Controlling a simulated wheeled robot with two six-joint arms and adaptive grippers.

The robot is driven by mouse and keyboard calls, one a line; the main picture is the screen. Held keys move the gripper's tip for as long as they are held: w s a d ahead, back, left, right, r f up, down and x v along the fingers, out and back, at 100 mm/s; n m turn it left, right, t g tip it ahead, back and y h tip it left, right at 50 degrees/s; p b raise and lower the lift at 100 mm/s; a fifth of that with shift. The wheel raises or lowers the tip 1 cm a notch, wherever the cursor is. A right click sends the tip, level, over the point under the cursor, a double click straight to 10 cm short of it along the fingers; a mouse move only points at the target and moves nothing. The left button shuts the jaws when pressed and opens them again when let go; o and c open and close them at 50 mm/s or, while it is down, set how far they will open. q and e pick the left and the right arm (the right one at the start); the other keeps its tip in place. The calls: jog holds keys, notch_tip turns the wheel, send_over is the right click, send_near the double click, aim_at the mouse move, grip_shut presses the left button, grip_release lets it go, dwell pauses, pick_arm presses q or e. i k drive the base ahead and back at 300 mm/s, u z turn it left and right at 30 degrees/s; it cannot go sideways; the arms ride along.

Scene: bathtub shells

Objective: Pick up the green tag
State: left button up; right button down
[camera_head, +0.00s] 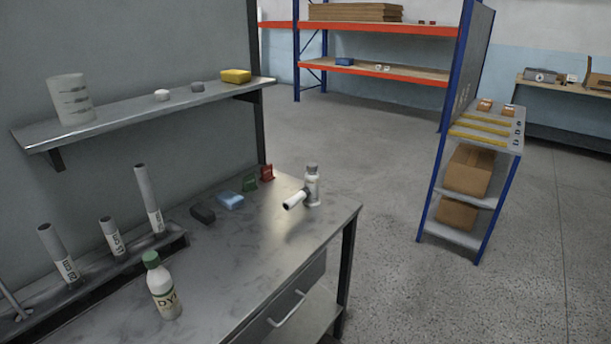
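A small green tag (250,179) stands upright on the grey metal workbench (235,262), toward its far end. A similar red tag (267,174) stands just right of it. A light blue block (230,201) lies in front and to the left of the green tag. Neither of my grippers shows in the head view.
A dark block (202,214) lies left of the blue block. A white fitting or bottle with a side tube (312,186) stands near the right edge. A green-capped bottle (162,290) stands in front, with several labelled tubes (149,200) in a rack behind. A shelf (150,112) overhangs the bench.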

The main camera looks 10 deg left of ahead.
aim_at(249, 181)
jog(key=z, duration=0.6)
jog(key=i, duration=1.15)
jog(key=z, duration=0.4)
jog(key=i, duration=1.1)
jog(key=u, duration=0.85)
jog(key=i, duration=0.8)
jog(key=u, duration=0.85)
